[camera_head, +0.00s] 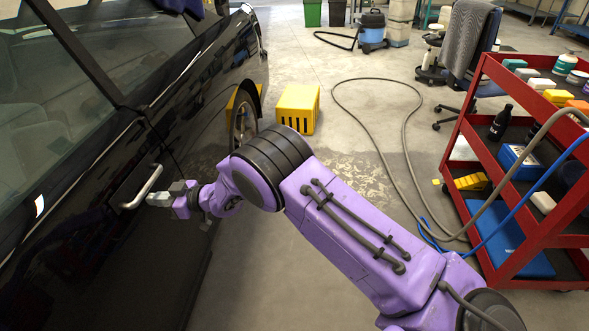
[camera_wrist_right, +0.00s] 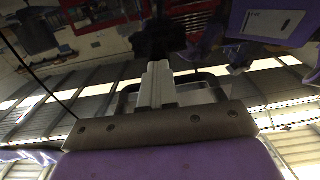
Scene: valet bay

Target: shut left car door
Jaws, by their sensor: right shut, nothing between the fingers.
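The black car's left door (camera_head: 85,225) fills the left of the head view. It looks flush or nearly flush with the body panel ahead of it; I cannot tell whether it is latched. Its silver handle (camera_head: 142,187) stands out from the panel. My right gripper (camera_head: 154,199) is shut and empty, with its fingertips right beside the handle. In the right wrist view the shut fingers (camera_wrist_right: 158,85) point at the dark, reflective door surface, with the handle (camera_wrist_right: 125,97) behind them. Contact with the door is unclear. My left gripper is not in view.
A yellow box (camera_head: 298,108) stands on the floor beyond the front wheel (camera_head: 243,118). A red tool cart (camera_head: 480,150) with bottles and boxes stands at the right. A grey hose (camera_head: 375,140) loops across the floor. A chair (camera_head: 468,50) and a blue vacuum (camera_head: 372,30) stand farther back.

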